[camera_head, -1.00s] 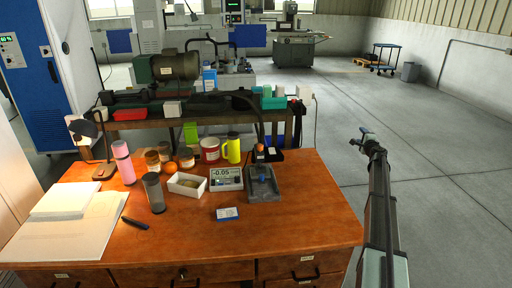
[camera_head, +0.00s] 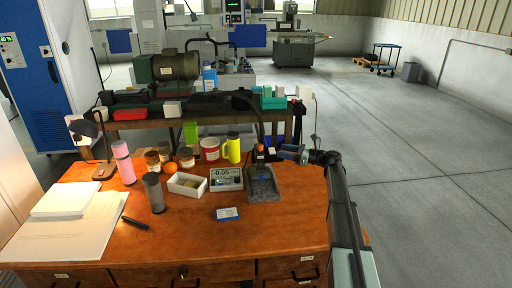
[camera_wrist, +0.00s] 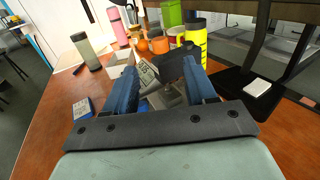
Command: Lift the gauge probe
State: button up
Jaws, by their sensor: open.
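A dark grey stand (camera_head: 264,188) sits near the right side of the wooden desk. A small blue part (camera_head: 262,178) on it may be the gauge probe; it is too small to be sure. My gripper (camera_head: 265,156) is above and behind the stand, reaching in from the right. In the wrist view my gripper (camera_wrist: 160,66) has its two blue fingers spread apart with a gap between them. Part of the grey stand (camera_wrist: 165,98) and a dark piece (camera_wrist: 172,66) show through this gap. The gauge readout (camera_head: 226,179), showing -0.05, stands left of the stand.
A white box (camera_head: 187,185), a grey cylinder (camera_head: 153,193) and a pink cylinder (camera_head: 123,162) stand further left. A yellow bottle (camera_head: 233,148) and red tin (camera_head: 210,149) are behind the readout. A blue-white card (camera_head: 228,213) lies in front. The desk's front right is clear.

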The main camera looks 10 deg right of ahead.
aim_at(256, 151)
jog(key=x, duration=1.3)
jog(key=shift+w+a, duration=0.15)
jog(key=shift+a, duration=0.15)
jog(key=shift+c, duration=0.4)
grip_shut()
